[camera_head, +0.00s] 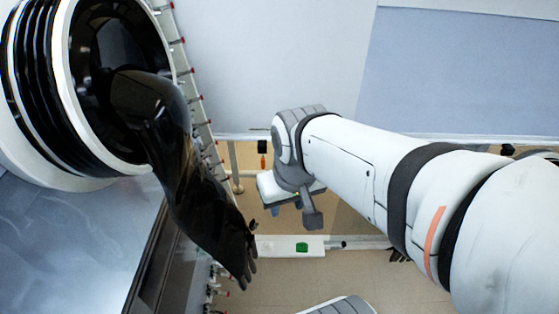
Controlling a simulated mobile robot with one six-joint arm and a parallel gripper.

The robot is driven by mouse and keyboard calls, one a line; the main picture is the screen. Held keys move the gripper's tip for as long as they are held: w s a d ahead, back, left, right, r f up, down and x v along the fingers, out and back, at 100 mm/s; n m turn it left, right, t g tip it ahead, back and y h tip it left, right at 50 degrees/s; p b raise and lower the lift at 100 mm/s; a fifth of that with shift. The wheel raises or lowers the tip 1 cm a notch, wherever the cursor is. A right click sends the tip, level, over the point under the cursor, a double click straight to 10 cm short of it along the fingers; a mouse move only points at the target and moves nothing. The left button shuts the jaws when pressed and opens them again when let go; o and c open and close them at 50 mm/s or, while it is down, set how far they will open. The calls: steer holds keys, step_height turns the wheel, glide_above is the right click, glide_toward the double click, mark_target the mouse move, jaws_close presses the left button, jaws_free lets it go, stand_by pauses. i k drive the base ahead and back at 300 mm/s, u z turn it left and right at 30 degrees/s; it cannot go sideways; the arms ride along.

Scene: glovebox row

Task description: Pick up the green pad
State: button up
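The green pad (302,247) is a small bright green piece lying on a white ledge (275,247) low in the middle of the picture. My white arm reaches in from the right and ends in a grey wrist above and slightly left of the pad in the picture. My gripper (274,210) shows only as a small part below the wrist, apart from the pad in the picture. Its fingers are too small and too covered by the wrist to tell open from shut. Nothing covers the pad.
A black glovebox glove (185,170) hangs from a round port (65,95) at the left, its fingers close to the ledge's left end. A slanted frame edge with red-tipped fasteners runs beside it. A small orange item (263,162) hangs behind my wrist. Tan floor shows below.

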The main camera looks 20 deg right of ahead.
mark_target(302, 247)
steer(key=z, duration=0.2)
steer(key=i, duration=0.5)
steer(key=z, duration=0.4)
steer(key=k, duration=0.85)
steer(key=z, duration=0.15)
steer(key=i, duration=0.85)
steer(key=u, duration=0.05)
